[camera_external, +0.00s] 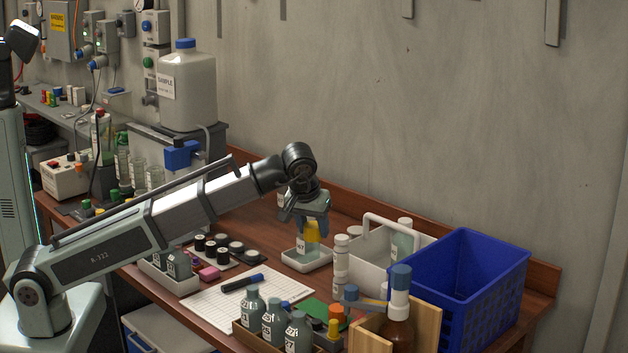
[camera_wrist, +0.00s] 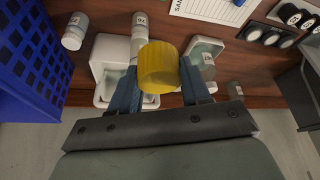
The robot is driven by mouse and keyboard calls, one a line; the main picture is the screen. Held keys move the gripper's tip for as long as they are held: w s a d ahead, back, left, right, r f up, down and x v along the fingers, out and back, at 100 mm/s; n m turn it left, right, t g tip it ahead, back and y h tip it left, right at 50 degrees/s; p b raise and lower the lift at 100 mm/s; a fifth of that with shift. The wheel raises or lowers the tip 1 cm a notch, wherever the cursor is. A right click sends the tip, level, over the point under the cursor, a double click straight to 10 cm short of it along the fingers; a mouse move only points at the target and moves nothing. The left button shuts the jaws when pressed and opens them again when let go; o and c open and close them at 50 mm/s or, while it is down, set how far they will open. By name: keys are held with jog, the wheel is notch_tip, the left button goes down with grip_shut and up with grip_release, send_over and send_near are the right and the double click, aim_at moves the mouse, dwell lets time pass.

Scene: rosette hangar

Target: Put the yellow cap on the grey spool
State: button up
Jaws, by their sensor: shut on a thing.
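My gripper (camera_external: 313,222) is shut on the yellow cap (camera_external: 313,231), a short ribbed cylinder. In the wrist view the cap (camera_wrist: 158,68) sits between the two blue fingers (camera_wrist: 158,90). It is held above the back of the wooden bench, near a small white tray (camera_external: 305,262) with a labelled bottle (camera_wrist: 207,58) in it. I cannot make out the grey spool for certain. A small greyish labelled cylinder (camera_wrist: 235,89) stands on the bench to the right of the fingers in the wrist view.
A white handled caddy (camera_external: 372,262) and a blue crate (camera_external: 490,300) stand to the right. White bottles (camera_external: 340,262) stand in front of the caddy. Black and grey round pieces (camera_external: 222,246) lie to the left. A gridded sheet (camera_external: 240,308) with a marker lies in front.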

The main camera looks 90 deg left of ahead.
jog(key=w+a+n, duration=0.1)
jog(key=w+a, duration=0.4)
jog(key=a, duration=0.4)
jog(key=w+a+n, duration=0.1)
jog(key=w+a, duration=0.3)
jog(key=a, duration=0.5)
jog(key=n+g, duration=0.2)
send_over(357, 228)
jog(key=d, duration=0.1)
jog(key=shift+y, duration=0.3)
jog(key=shift+d+f, duration=0.15)
jog(key=shift+f, duration=7.5)
jog(key=shift+f, duration=0.1)
jog(key=o, duration=1)
jog(key=v, duration=1.2)
jog(key=shift+s, duration=0.25)
